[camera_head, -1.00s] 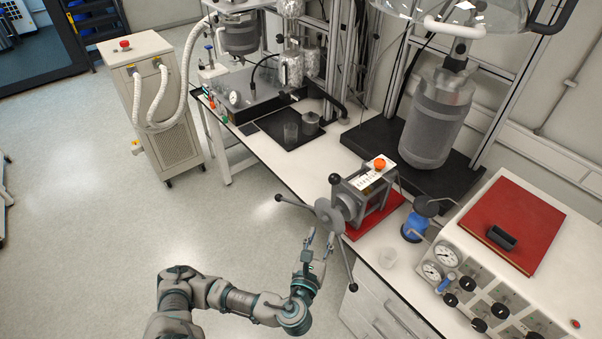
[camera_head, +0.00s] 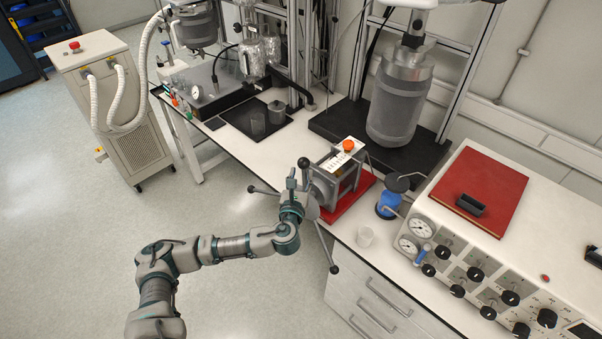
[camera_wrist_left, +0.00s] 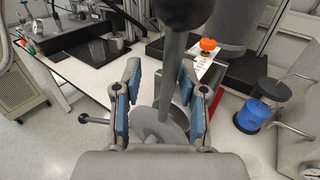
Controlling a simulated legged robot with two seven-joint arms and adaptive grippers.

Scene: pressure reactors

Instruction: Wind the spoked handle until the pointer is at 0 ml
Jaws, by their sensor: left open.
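The spoked handle (camera_head: 314,203) is a grey disc on the front of a grey pump unit (camera_head: 336,178), with spokes ending in black knobs. One knob points up, one left, one down. My left gripper (camera_head: 291,184) is at the upper spoke, in front of the hub. In the left wrist view the left gripper (camera_wrist_left: 158,98) is open, its blue-padded fingers on either side of the grey spoke (camera_wrist_left: 171,75), with visible gaps. The white scale plate (camera_head: 339,159) lies on top beside an orange knob (camera_head: 348,145); its pointer is too small to read. My right gripper is out of view.
The pump unit stands on a red base (camera_head: 350,200) at the bench edge. To its right are a blue bottle (camera_head: 386,206), a clear beaker (camera_head: 365,237) and a gauge panel (camera_head: 470,270). A large grey reactor vessel (camera_head: 398,105) stands behind.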

